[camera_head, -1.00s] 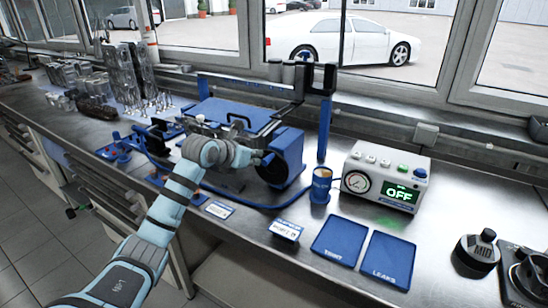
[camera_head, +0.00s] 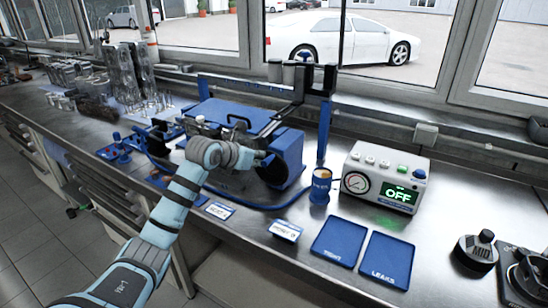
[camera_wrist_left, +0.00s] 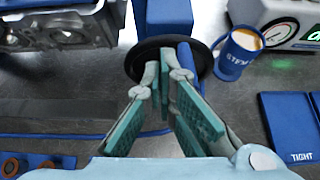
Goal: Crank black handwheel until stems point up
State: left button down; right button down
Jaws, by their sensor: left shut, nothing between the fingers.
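The black handwheel (camera_wrist_left: 140,62) is a dark disc in the left wrist view, with an upright blue grip (camera_wrist_left: 187,62) on its right side. In the head view the wheel (camera_head: 272,172) is partly hidden by my left gripper (camera_head: 261,157), at the right end of the blue fixture (camera_head: 288,150). My left gripper's teal fingers (camera_wrist_left: 166,88) are shut and empty, in front of the wheel and close beside the grip; contact is unclear. A metal engine part (camera_wrist_left: 60,30) lies left of the wheel. I cannot make out which way its stems point. My right gripper is out of view.
A blue cup (camera_head: 320,186) and a control box (camera_head: 385,178) reading OFF stand right of the fixture. Blue trays (camera_head: 340,241) marked TIGHT and LEAKS (camera_head: 387,260) lie in front. A black round device (camera_head: 477,250) stands at far right.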

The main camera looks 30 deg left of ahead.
pick_arm(q)
jog(key=shift+d, duration=0.1)
jog(key=shift+d+p, duration=0.25)
jog(key=shift+p, duration=0.1)
jog(key=shift+d, duration=0.15)
jog(key=shift+d, duration=0.45)
jog(key=shift+d+p, duration=0.3)
jog(key=shift+d, duration=0.1)
jog(key=shift+d+f, duration=0.1)
